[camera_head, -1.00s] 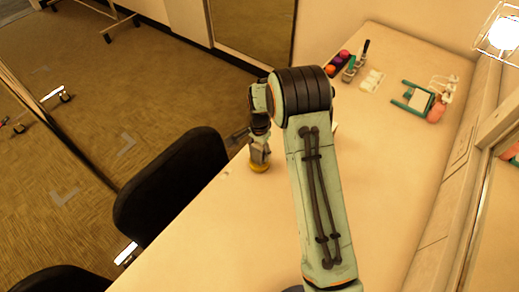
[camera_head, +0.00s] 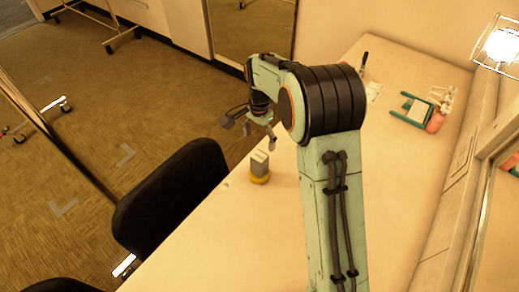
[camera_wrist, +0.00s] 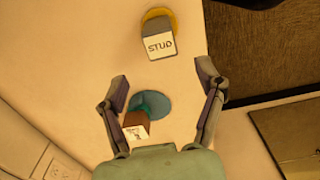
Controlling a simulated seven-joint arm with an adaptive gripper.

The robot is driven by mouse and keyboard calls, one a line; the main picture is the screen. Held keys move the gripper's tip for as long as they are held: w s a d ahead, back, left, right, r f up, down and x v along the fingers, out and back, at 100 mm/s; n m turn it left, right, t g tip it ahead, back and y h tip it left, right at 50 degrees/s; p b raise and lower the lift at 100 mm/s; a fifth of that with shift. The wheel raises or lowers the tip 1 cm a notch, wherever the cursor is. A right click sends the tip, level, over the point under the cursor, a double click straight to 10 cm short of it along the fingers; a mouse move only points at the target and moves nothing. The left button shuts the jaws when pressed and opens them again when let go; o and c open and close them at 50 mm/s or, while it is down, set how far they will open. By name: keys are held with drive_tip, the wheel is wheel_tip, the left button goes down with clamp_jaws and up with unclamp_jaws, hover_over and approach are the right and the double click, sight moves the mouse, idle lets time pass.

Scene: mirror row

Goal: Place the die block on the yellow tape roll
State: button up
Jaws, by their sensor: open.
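A grey block (camera_head: 259,161) stands on the yellow tape roll (camera_head: 260,178) near the table's chair-side edge. In the wrist view its pale top face (camera_wrist: 161,47) reads "STUD", and part of the yellow roll (camera_wrist: 172,17) shows behind it. A brown block (camera_wrist: 137,127) with a white face, its mark too small to read, is at a teal disc (camera_wrist: 151,105); I cannot tell whether it rests on the disc. No label reading die is legible. My gripper (camera_head: 250,133) is open and empty, raised above the table and apart from the grey block.
A black chair (camera_head: 175,195) stands against the table's left edge. Toward the back right are a teal frame-like stand (camera_head: 412,110), a pink-red object (camera_head: 435,123) and a dark upright item (camera_head: 364,62). The bare tabletop (camera_head: 215,235) in front is clear.

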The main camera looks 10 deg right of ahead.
drive_tip(key=shift+r, duration=0.65)
drive_tip(key=shift+s+r, duration=0.2)
drive_tip(key=s+d+r+n, duration=0.1)
drive_tip(key=s+r+n, duration=0.1)
drive_tip(key=s+r, duration=0.35)
drive_tip(key=s+d+r+n, duration=0.1)
drive_tip(key=s+r+n, duration=0.2)
drive_tip(key=s, duration=0.5)
drive_tip(key=s+n, duration=0.5)
drive_tip(key=s, duration=1.1)
drive_tip(key=shift+s+f+y, duration=0.35)
drive_tip(key=shift+f+y, duration=0.05)
drive_tip(key=shift+f, duration=0.05)
